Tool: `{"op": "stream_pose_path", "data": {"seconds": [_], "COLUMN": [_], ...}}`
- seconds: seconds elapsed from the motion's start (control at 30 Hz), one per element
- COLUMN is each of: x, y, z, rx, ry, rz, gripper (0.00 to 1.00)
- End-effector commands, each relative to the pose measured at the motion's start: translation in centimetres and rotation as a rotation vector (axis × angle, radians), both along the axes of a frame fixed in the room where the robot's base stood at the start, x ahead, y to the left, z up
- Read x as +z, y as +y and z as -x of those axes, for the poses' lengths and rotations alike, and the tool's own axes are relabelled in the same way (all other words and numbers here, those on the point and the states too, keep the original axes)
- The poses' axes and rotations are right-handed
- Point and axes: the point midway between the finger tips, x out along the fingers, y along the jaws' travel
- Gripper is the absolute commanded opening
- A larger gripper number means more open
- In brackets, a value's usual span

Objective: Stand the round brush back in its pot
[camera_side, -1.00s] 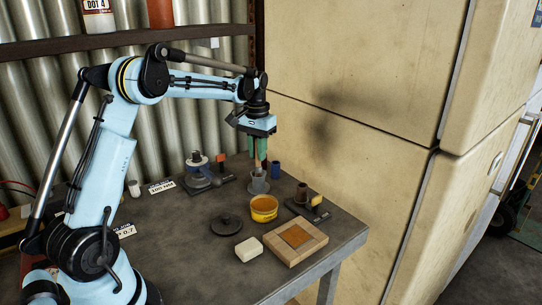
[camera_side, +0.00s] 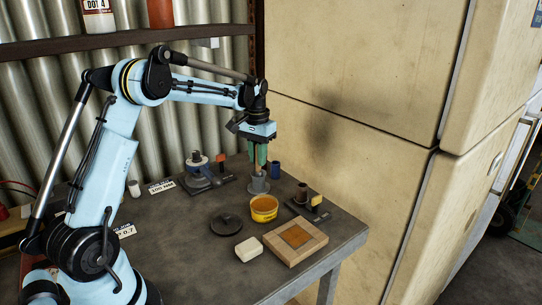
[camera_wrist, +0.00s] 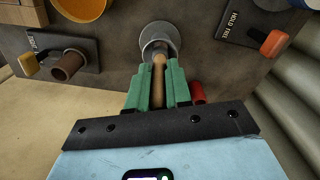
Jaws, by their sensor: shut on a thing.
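My gripper (camera_side: 261,160) has green fingers pointing down. It is shut on the round brush, whose wooden handle (camera_wrist: 158,80) shows between the fingers in the wrist view. The grey pot (camera_side: 258,187) stands on the bench directly below; it also shows in the wrist view (camera_wrist: 173,32). The brush's lower end is at the pot's mouth, and I cannot tell how far inside it is. The fingers stay above the rim. Much of the brush is hidden by the fingers.
A blue cylinder (camera_side: 275,170) stands close behind the pot. A beige cabinet (camera_side: 350,150) borders the bench.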

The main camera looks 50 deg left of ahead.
Motion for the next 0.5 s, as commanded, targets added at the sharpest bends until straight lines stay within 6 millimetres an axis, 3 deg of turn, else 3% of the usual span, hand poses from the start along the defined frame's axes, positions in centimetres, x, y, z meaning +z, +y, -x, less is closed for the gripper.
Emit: {"op": "stream_pose_path", "data": {"seconds": [0.5], "x": [-0.96], "y": [0.00], "z": [-0.01], "rx": [0.000], "ry": [0.000], "rz": [0.000], "gripper": [0.00]}}
